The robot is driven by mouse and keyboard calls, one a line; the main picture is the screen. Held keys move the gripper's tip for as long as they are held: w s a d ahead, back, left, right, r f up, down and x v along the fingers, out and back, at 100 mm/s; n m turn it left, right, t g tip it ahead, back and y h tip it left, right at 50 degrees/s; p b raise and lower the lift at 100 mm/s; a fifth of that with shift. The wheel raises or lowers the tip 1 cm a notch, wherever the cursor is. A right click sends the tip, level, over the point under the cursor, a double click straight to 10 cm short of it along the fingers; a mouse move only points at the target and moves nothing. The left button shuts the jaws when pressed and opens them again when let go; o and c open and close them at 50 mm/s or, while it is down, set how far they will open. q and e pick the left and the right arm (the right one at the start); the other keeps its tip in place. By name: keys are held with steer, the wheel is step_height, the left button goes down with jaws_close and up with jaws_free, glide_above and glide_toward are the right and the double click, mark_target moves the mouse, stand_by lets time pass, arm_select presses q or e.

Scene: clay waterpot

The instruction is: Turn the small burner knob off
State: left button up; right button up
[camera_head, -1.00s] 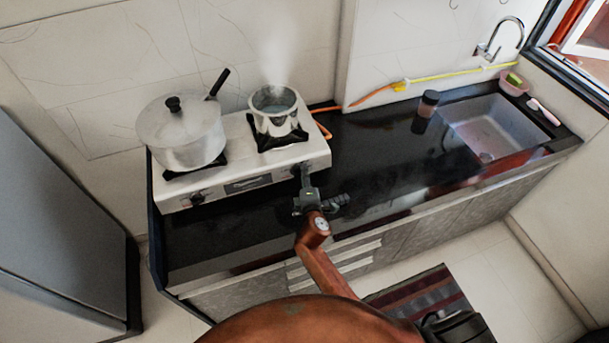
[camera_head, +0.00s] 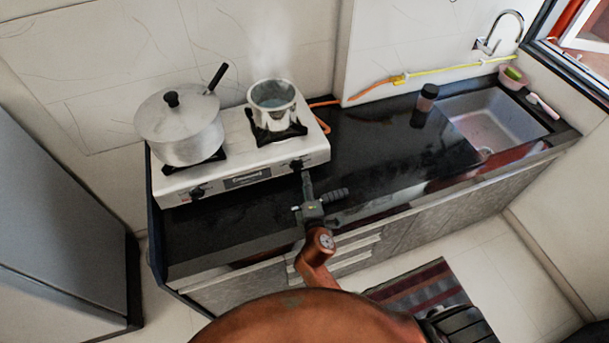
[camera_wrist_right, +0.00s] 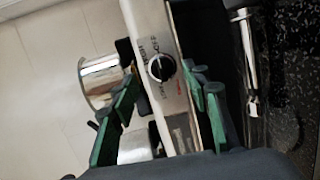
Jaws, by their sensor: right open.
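The white two-burner stove (camera_head: 240,150) stands on the black counter at the left. Its right black knob (camera_head: 296,165) is on the front panel below the small steel pot (camera_head: 272,106). My right gripper (camera_head: 306,178) is just in front of this knob. In the right wrist view the knob (camera_wrist_right: 161,68) shows a pale pointer line and printed marks around it. It lies ahead of the gap between the green-padded fingers of my right gripper (camera_wrist_right: 165,100). They are open and apart from the knob. My left gripper is not in view.
A large lidded pot (camera_head: 180,125) sits on the left burner above the left knob (camera_head: 197,193). Haze rises above the small pot. An orange hose runs behind the stove. A dark jar (camera_head: 427,98) and a sink (camera_head: 495,125) are at the right. The middle counter is clear.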

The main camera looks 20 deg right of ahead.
steer(key=shift+v, duration=1.85)
